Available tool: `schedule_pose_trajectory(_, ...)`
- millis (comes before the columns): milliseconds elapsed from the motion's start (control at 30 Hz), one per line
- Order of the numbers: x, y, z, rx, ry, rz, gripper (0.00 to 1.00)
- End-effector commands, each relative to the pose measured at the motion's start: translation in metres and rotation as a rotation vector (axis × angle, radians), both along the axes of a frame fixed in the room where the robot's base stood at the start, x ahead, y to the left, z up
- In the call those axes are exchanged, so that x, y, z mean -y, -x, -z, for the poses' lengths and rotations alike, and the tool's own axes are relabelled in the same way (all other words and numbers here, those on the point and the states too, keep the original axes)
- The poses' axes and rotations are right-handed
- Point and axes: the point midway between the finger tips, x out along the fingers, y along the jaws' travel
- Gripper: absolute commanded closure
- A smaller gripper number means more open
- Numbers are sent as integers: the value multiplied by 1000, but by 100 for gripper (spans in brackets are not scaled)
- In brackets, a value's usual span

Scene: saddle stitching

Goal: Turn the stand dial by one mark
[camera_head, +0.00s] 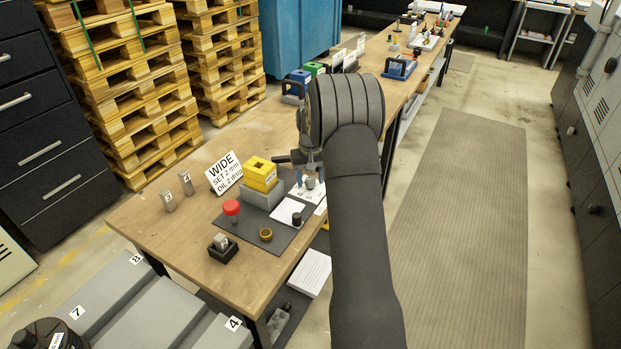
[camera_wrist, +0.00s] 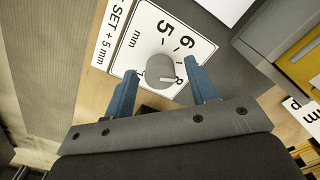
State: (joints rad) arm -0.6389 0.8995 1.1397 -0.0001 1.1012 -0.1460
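The stand dial (camera_wrist: 161,69) is a round grey knob with a pale pointer line, on a white plate (camera_wrist: 142,32) marked 5, 6 and mm with tick marks. In the wrist view the line runs toward the right, near the right finger; the mark there is partly hidden. In the head view the dial (camera_head: 310,183) is small, just below my gripper (camera_head: 303,160). In the wrist view my gripper (camera_wrist: 160,68) is open, its blue fingers on either side of the knob. A gap shows on each side, wider on the left. I cannot tell the fingertips' height above the plate.
A yellow block (camera_head: 260,174) on a grey base stands left of the dial. A red-topped button (camera_head: 231,208), a brass ring (camera_head: 266,234) and a dark block (camera_head: 222,248) lie nearer.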

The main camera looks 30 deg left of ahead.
Motion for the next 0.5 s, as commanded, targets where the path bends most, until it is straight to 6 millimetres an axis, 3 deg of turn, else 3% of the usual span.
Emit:
schedule_pose_trajectory(300, 0, 0, -2, 0, 0, 0, 48)
schedule_pose_trajectory(500, 0, 0, -28, 1, -1, 0, 48)
